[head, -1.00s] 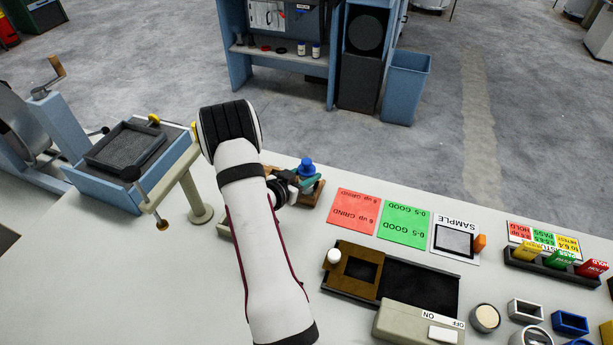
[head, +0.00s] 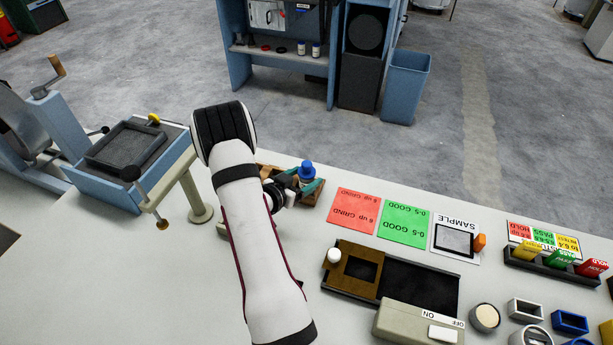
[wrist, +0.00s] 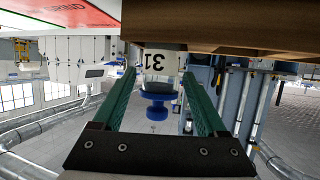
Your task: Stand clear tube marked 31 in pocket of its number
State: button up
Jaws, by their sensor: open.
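The tube marked 31 (wrist: 160,63) shows in the wrist view as a pale body with a black number and a blue cap (wrist: 157,101). In the head view its blue cap (head: 307,168) stands out beyond my arm. My gripper (head: 299,184) is open, with one teal finger on each side of the tube; it also shows in the wrist view (wrist: 156,95). I see gaps between the fingers and the cap. A brown wooden holder (wrist: 230,25) is close beside the tube. Its pockets and their numbers are hidden.
A red card (head: 354,209), a green card (head: 404,221) and a sample card (head: 443,250) lie to the right. A dark tray (head: 425,288) and a beige switch box (head: 415,322) are nearer. A blue machine with a beige post (head: 197,190) stands left.

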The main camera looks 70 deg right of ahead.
jog(key=v, duration=1)
jog(key=shift+a+r, duration=0.15)
jog(key=shift+a, duration=0.15)
jog(key=shift+w, duration=0.1)
